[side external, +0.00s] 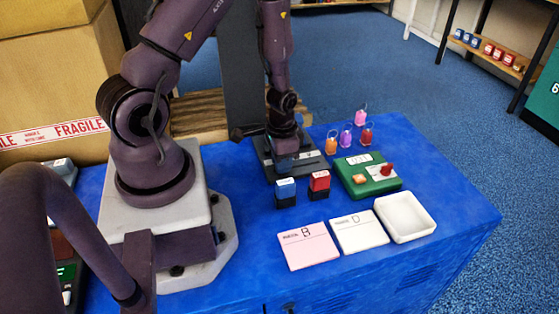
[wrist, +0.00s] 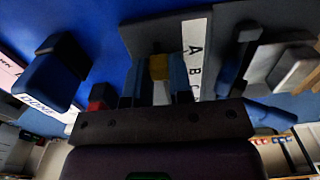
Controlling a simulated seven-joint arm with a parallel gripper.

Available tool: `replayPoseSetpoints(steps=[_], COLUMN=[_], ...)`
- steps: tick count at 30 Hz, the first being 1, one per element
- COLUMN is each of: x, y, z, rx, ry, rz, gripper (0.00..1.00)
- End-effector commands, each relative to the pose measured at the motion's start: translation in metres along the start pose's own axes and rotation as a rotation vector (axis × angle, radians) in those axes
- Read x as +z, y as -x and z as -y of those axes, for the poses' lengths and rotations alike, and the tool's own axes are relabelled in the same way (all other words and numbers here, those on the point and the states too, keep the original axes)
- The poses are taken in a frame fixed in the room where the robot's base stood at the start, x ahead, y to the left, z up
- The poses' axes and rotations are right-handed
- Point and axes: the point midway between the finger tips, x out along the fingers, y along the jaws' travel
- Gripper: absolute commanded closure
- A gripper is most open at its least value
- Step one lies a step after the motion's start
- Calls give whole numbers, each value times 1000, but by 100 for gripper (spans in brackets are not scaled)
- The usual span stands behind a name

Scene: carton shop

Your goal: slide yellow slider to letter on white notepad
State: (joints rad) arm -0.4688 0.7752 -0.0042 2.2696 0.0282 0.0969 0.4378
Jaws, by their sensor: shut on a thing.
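The yellow slider (wrist: 158,67) shows in the wrist view between the fingers of my gripper (wrist: 158,85), which is shut on it. The slider sits on a dark grey box (wrist: 150,35) with a white letter strip (wrist: 196,50). A, B and C are readable on the strip; the rest is hidden. I cannot tell exactly which letter the slider lines up with. In the side view my gripper (side external: 285,150) is down at the dark box (side external: 266,172), hiding the slider. The white notepad (side external: 358,240) lies at the front and shows a D.
A pink notepad (side external: 308,252) with a B lies left of the white one. A blue stamp (side external: 286,194) and a red stamp (side external: 319,187) stand in front of the box. A green device (side external: 368,180) and an empty white tray (side external: 404,228) are to the right.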

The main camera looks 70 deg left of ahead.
Motion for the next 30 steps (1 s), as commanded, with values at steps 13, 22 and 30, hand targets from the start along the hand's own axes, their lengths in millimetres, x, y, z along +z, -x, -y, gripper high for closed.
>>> replayPoseSetpoints(steps=[13, 22, 30], x=[-85, -91, -90], y=[0, 0, 0], z=[1, 1, 0], rx=[-2, -3, -2], ry=[0, 1, 0], rz=[-2, -6, -4], gripper=[100, 100, 53])
